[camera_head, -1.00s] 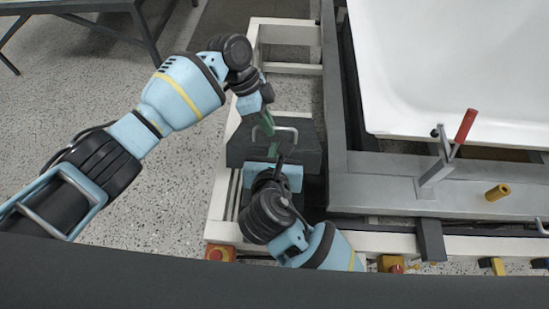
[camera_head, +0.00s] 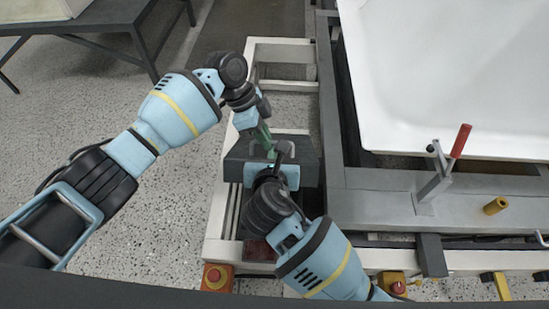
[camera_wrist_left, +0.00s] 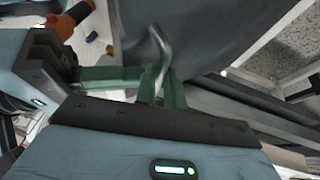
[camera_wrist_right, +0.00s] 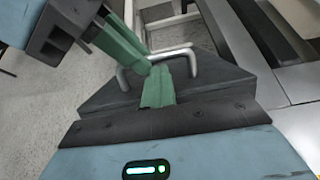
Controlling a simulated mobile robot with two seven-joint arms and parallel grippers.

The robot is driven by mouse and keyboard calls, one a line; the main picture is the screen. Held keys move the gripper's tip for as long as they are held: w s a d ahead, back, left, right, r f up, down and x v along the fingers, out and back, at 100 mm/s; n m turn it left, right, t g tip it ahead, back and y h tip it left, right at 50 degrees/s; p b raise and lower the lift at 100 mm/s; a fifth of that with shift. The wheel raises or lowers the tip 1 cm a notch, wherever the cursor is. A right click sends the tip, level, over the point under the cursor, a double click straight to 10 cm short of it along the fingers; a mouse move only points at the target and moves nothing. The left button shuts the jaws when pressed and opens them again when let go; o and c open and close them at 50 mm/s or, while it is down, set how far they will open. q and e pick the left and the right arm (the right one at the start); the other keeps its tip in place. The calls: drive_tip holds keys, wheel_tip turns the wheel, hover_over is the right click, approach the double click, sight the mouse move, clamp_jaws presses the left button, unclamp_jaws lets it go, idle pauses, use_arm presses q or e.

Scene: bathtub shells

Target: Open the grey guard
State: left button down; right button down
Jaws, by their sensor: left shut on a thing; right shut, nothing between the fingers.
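The grey guard (camera_head: 236,172) is a dark grey panel across the white frame, left of the bathtub. It appears tilted, with its front edge showing below its top face. Its bent metal handle (camera_wrist_right: 180,52) shows in the right wrist view. My left gripper (camera_head: 270,150) is shut on the handle's left part, and the handle (camera_wrist_left: 158,48) stands between its green fingers in the left wrist view. My right gripper (camera_wrist_right: 158,82) is shut and empty, close beside the handle over the guard (camera_wrist_right: 220,82). In the head view my right wrist hides part of the guard.
The white bathtub (camera_head: 450,80) rests on a grey frame at the right. A red-handled clamp (camera_head: 445,165) and a yellow peg (camera_head: 496,205) stand on that frame. Open floor lies left.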

use_arm(q)
drive_tip(key=shift+s+a+f, duration=0.15)
drive_tip(key=shift+a+f, duration=0.05)
drive_tip(key=shift+f, duration=0.25)
drive_tip(key=shift+s+a+f, duration=0.1)
drive_tip(key=shift+a+f, duration=0.1)
drive_tip(key=shift+f, duration=0.2)
use_arm(e)
drive_tip(key=shift+w+d+r, duration=0.1)
drive_tip(key=shift+w+r, duration=0.3)
drive_tip(key=shift+r, duration=0.1)
use_arm(q)
drive_tip(key=c, duration=1.9)
unclamp_jaws()
drive_tip(key=o, duration=0.4)
drive_tip(key=shift+w+f, duration=0.15)
drive_tip(key=shift+w, duration=0.25)
use_arm(e)
drive_tip(key=shift+w+f, duration=0.3)
use_arm(q)
drive_tip(key=shift+d+r, duration=0.1)
drive_tip(key=shift+r, duration=0.15)
use_arm(e)
drive_tip(key=shift+s, duration=0.15)
use_arm(q)
drive_tip(key=shift+d+r, duration=0.1)
use_arm(e)
drive_tip(key=shift+s+f, duration=0.1)
